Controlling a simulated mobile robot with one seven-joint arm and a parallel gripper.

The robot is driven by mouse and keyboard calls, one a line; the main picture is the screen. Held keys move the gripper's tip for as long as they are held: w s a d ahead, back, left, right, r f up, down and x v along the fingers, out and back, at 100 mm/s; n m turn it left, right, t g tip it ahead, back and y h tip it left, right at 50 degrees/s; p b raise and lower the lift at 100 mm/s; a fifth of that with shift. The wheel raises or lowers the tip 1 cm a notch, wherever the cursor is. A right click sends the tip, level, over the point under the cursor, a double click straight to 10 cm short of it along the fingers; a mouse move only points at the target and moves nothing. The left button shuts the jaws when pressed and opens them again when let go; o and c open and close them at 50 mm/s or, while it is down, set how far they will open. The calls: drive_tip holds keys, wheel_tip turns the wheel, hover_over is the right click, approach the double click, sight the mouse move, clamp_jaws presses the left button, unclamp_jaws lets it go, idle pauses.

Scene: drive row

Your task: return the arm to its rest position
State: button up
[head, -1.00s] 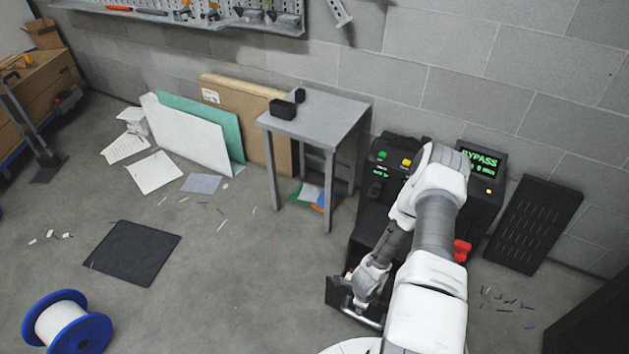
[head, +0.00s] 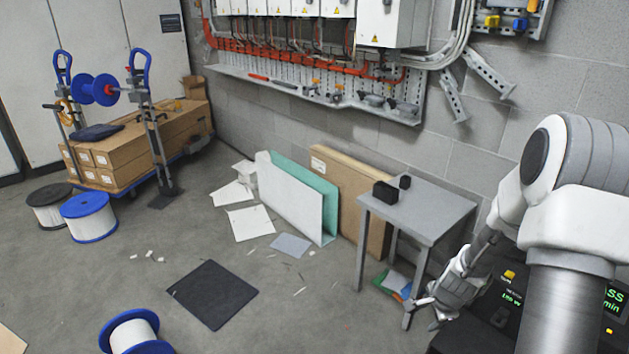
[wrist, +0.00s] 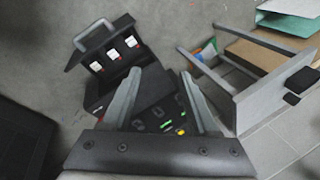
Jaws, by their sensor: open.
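My arm comes in from the right edge of the head view and bends down. My gripper (head: 427,312) hangs beside the right leg of the small grey table (head: 425,208). In the wrist view my gripper (wrist: 158,85) has its two fingers spread wide with nothing held between them. Behind the fingers is the black console (wrist: 155,105), with small green and yellow lights. My arm hides most of the console (head: 503,300) in the head view.
In the wrist view an open black flap (wrist: 102,42) with a handle stands out from the console. Two small black boxes (head: 385,192) sit on the table. Boards (head: 345,180) lean on the wall. A dark mat (head: 212,294) and a cable spool (head: 133,330) are on the floor.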

drive_tip(key=s+a+r+n, duration=0.2)
drive_tip(key=a+r+n, duration=0.1)
drive_tip(key=r, duration=0.4)
drive_tip(key=s+a+r+n+t, duration=0.1)
drive_tip(key=a+r+n, duration=0.15)
drive_tip(key=r, duration=0.35)
drive_tip(key=s+a+r+n, duration=0.2)
drive_tip(key=a+r+n, duration=0.1)
drive_tip(key=r, duration=0.4)
drive_tip(key=s+a+r+n, duration=0.35)
drive_tip(key=s+r, duration=0.25)
drive_tip(key=s, duration=0.2)
drive_tip(key=s+a+r+n, duration=0.2)
drive_tip(key=s+r+n, duration=0.25)
drive_tip(key=s, duration=0.45)
wheel_tip(320, 180, up, 19)
drive_tip(key=p, duration=1.8)
drive_tip(key=shift+s+d+t, duration=0.15)
drive_tip(key=shift+d+t, duration=0.1)
drive_tip(key=shift+t, duration=0.05)
drive_tip(key=shift+s+d, duration=0.1)
